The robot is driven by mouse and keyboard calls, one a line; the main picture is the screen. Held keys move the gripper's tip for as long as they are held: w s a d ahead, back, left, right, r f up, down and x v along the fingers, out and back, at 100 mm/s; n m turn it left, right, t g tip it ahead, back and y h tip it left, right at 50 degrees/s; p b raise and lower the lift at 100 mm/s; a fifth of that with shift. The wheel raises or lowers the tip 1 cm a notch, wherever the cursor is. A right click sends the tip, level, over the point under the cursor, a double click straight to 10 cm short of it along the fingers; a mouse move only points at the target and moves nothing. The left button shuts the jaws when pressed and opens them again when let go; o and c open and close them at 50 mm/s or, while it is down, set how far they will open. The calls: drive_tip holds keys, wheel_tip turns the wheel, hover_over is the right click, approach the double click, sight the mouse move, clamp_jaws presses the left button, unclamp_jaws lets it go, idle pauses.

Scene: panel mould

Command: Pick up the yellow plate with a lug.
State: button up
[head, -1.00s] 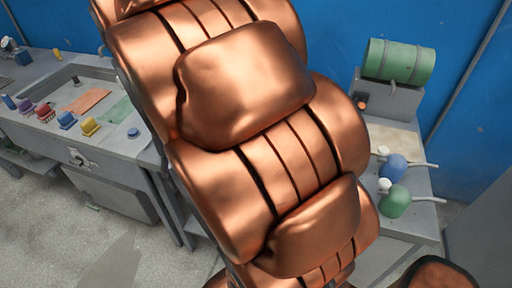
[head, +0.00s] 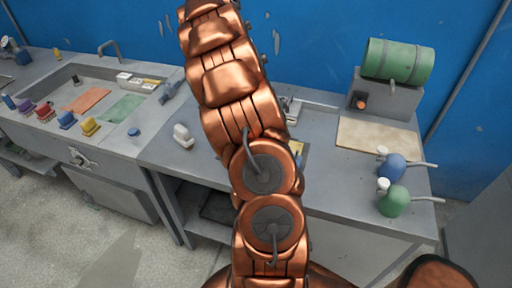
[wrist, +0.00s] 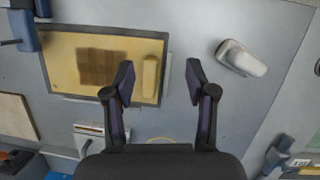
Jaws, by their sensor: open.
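In the wrist view a yellow plate (wrist: 65,62) lies in a dark-edged rectangular frame on the grey bench. A raised yellow lug (wrist: 150,77) stands near its right end, and a brown patch (wrist: 100,67) marks its middle. My gripper (wrist: 160,80) is open and empty, above the plate's right edge. The lug shows between the fingers, closer to the left one. How high the fingers are above it I cannot tell. In the head view my arm hides the gripper and most of the plate; only a yellow sliver (head: 296,147) shows beside the arm.
A white handled object (wrist: 240,58) lies right of the plate. A tan mat (head: 378,138), blue flask (head: 391,167), green flask (head: 394,201) and green barrel (head: 399,61) are on the right side. A sink (head: 90,88) with coloured tools lies left.

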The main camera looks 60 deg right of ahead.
drive_tip(key=shift+m+t+y, duration=0.3)
drive_tip(key=shift+m+y, duration=0.3)
drive_tip(key=d+f, duration=0.1)
drive_tip(key=d, duration=0.1)
drive_tip(key=d+f, duration=0.1)
drive_tip(key=d, duration=0.1)
drive_tip(key=d+f, duration=0.1)
drive_tip(key=d, duration=0.1)
drive_tip(key=shift+w+d+f, duration=0.1)
drive_tip(key=shift+d+f, duration=0.15)
drive_tip(key=shift+f, duration=0.1)
drive_tip(key=shift+d+f, duration=0.5)
drive_tip(key=shift+d, duration=0.15)
drive_tip(key=shift+p+x, duration=1.55)
drive_tip(key=shift+x, duration=2.4)
drive_tip(key=shift+c, duration=0.3)
clamp_jaws()
drive_tip(key=shift+r, duration=0.1)
